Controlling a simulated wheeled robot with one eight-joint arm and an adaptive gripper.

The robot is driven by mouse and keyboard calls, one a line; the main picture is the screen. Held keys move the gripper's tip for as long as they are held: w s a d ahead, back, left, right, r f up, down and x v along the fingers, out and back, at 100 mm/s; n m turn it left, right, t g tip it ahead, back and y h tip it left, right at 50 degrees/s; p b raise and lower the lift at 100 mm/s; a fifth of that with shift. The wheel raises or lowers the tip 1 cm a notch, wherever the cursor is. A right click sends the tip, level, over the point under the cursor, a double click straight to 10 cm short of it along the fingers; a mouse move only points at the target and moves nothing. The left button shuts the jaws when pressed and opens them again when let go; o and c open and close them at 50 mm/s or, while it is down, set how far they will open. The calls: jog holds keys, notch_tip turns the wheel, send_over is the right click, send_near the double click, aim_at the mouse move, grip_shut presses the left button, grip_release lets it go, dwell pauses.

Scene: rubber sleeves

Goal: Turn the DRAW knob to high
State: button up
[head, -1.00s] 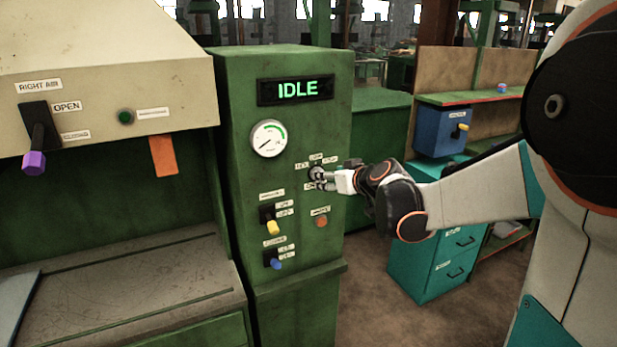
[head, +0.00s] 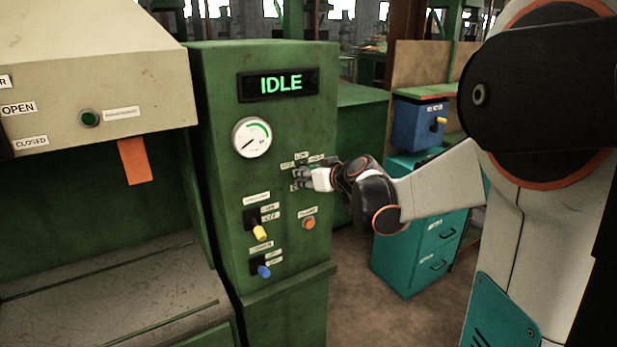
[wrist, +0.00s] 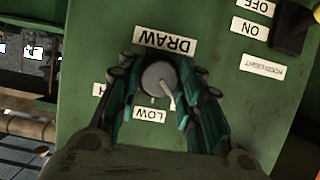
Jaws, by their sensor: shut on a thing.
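The DRAW knob (wrist: 156,73) is a round grey dial on the green cabinet. In the wrist view, which shows the panel upside down, my gripper (wrist: 159,80) is shut on the knob, one finger on each side. The knob's pale pointer line slants toward the lower right, beside the LOW label (wrist: 149,114). The HIGH label (wrist: 98,89) is partly hidden by the left finger. The DRAW label (wrist: 165,41) is clear. In the head view my gripper (head: 300,174) is at the knob and largely covers it.
A gauge (head: 251,138) and a display reading IDLE (head: 281,83) are above the knob. A yellow-tipped switch (head: 259,230), a blue-tipped switch (head: 262,268) and an orange button (head: 309,223) are below. Teal drawers (head: 420,255) stand to the right.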

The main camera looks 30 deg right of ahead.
dwell(0.4)
jog(key=m+t+y+b, duration=0.1)
jog(key=m+y, duration=0.1)
jog(key=m, duration=0.2)
jog(key=m+t+y+b, duration=0.1)
jog(key=m+y+b, duration=0.1)
jog(key=m, duration=0.3)
jog(key=m+y+b, duration=0.1)
jog(key=m+y, duration=0.2)
jog(key=m, duration=0.1)
jog(key=shift+d+f+t, duration=0.2)
jog(key=shift+f+t, duration=0.1)
jog(key=shift+t, duration=0.1)
jog(key=shift+m+b, duration=0.3)
dwell(0.5)
jog(key=o, duration=1)
